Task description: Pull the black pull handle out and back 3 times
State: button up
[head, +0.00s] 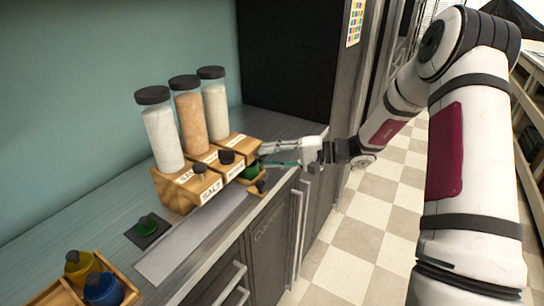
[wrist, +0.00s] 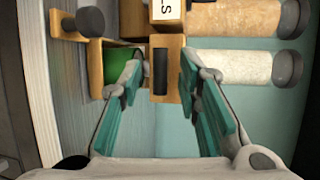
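A wooden dispenser (head: 180,192) labelled SALT stands on the counter, with black knobs (head: 226,157) along its front. In the wrist view a black handle (wrist: 161,70) sits upright on a wooden block at its right-hand section, between my fingers. My gripper (head: 268,158) is open and empty at that section; it also shows in the wrist view (wrist: 168,78). The fingertips lie to either side of the block; I cannot tell whether they touch it. A green cup (head: 250,173) is below this section, partly hidden by my gripper. A separate black knob (wrist: 90,20) stands near the cup.
Tall jars with black lids, one with orange contents (head: 191,120), rise from the dispenser. Yellow (head: 80,266) and blue (head: 104,288) bottles stand in a wooden tray at lower left. The tiled floor (head: 370,235) is open.

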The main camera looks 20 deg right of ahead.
jog(key=shift+c, duration=0.2)
grip_shut()
jog(key=s+d, duration=0.1)
jog(key=s+d+p, duration=0.1)
jog(key=shift+s+d+f, duration=0.1)
jog(key=shift+s, duration=0.25)
jog(key=shift+o, duration=0.2)
grip_release()
jog(key=shift+d, duration=0.1)
jog(key=v, duration=1.2)
jog(key=shift+c, duration=0.2)
